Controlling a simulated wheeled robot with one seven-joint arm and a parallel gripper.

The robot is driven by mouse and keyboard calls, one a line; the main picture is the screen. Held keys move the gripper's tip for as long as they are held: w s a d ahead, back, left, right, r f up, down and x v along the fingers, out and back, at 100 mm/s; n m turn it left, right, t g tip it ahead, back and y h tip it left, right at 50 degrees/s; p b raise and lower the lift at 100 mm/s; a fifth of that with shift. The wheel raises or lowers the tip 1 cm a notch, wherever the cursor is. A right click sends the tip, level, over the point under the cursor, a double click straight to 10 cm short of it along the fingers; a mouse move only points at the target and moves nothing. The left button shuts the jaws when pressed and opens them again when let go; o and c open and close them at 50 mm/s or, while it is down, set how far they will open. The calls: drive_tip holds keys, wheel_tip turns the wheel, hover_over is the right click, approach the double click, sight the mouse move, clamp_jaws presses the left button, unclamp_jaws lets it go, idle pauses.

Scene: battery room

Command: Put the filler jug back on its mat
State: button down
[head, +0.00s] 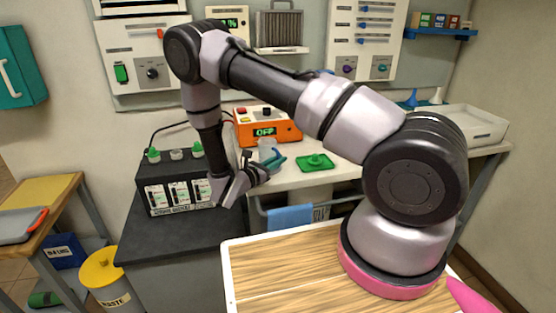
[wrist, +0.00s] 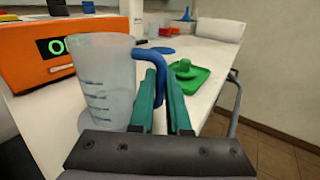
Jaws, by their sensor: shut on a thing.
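The filler jug (wrist: 105,85) is a translucent cup with dark level marks and a blue handle (wrist: 148,56). My gripper (wrist: 162,92) has green fingers and is shut on that handle, with the jug upright on its left. The jug (head: 267,147) and my gripper (head: 272,164) also show over the left part of the white counter in the head view. I cannot tell whether the jug's base touches the counter. A green square mat (wrist: 204,82) with a green raised piece on it lies to the right, apart from the jug.
An orange box (head: 282,128) reading OFF stands close behind the jug. A dark charger block (head: 170,182) with green-capped items is left of my gripper. A white tray (head: 470,125) and blue funnel (head: 411,98) are at the back right. Counter (head: 340,174) around the green mat is clear.

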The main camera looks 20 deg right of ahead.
drive_tip(key=c, duration=0.8)
unclamp_jaws()
